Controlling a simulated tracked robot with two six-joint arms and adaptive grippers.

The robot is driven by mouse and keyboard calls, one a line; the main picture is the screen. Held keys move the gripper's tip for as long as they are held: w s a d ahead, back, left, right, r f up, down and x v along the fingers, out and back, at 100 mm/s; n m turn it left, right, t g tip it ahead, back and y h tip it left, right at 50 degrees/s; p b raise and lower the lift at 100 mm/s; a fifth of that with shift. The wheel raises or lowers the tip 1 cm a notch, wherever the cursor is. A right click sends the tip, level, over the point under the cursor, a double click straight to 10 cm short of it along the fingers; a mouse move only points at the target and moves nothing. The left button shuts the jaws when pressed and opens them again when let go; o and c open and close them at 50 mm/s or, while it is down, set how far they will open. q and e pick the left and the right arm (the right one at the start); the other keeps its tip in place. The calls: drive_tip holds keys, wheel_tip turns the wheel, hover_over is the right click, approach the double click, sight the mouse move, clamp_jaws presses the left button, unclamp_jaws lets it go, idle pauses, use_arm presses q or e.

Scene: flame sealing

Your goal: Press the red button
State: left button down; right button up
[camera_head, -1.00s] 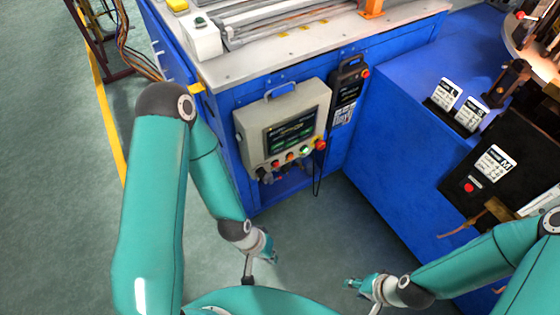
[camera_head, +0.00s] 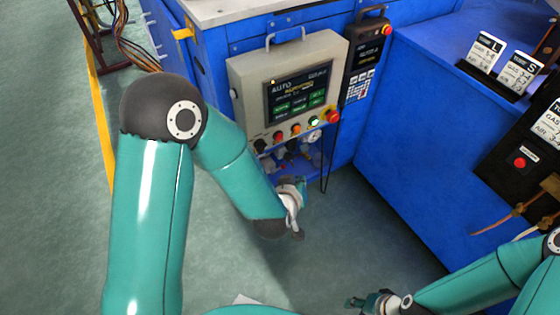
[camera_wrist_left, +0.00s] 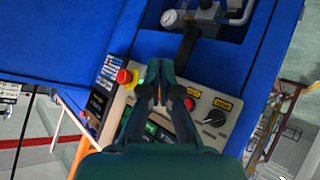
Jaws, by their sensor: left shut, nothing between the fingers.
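The control box (camera_head: 240,85) on the blue machine has a row of buttons under its screen. A small red button (camera_head: 278,137) sits left of an orange-red one (camera_head: 295,130). A lit green button (camera_head: 313,122) follows, then a large red button (camera_head: 333,116) on a yellow collar. In the left wrist view, the large red button (camera_wrist_left: 125,77) lies left of the fingers and a small red button (camera_wrist_left: 189,103) right. My left gripper (camera_wrist_left: 162,65) is shut and empty, hiding the middle buttons; in the head view it is below the box. My right gripper (camera_head: 368,301) is low; its fingers are unclear.
A pendant (camera_head: 366,55) with a red button hangs right of the box. A black panel at right carries another red button (camera_head: 519,162). Dark fittings and a gauge (camera_head: 315,158) sit below the box.

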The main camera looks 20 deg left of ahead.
sight(279, 137)
use_arm(q)
drive_tip(key=w+r+n+t+y+b, duration=0.1)
drive_tip(key=b, duration=0.2)
drive_tip(key=w+r+n+t+y+b, duration=0.1)
drive_tip(key=t+b, duration=0.1)
drive_tip(key=b, duration=0.1)
drive_tip(key=shift+w+t, duration=0.15)
drive_tip(key=shift+t, duration=0.15)
use_arm(e)
wheel_tip(279, 137, down, 9)
drive_tip(key=shift+r, duration=0.1)
use_arm(q)
drive_tip(key=w+a, duration=0.5)
drive_tip(key=a, duration=0.2)
drive_tip(key=shift+w, duration=0.25)
use_arm(e)
drive_tip(key=shift+r, duration=0.1)
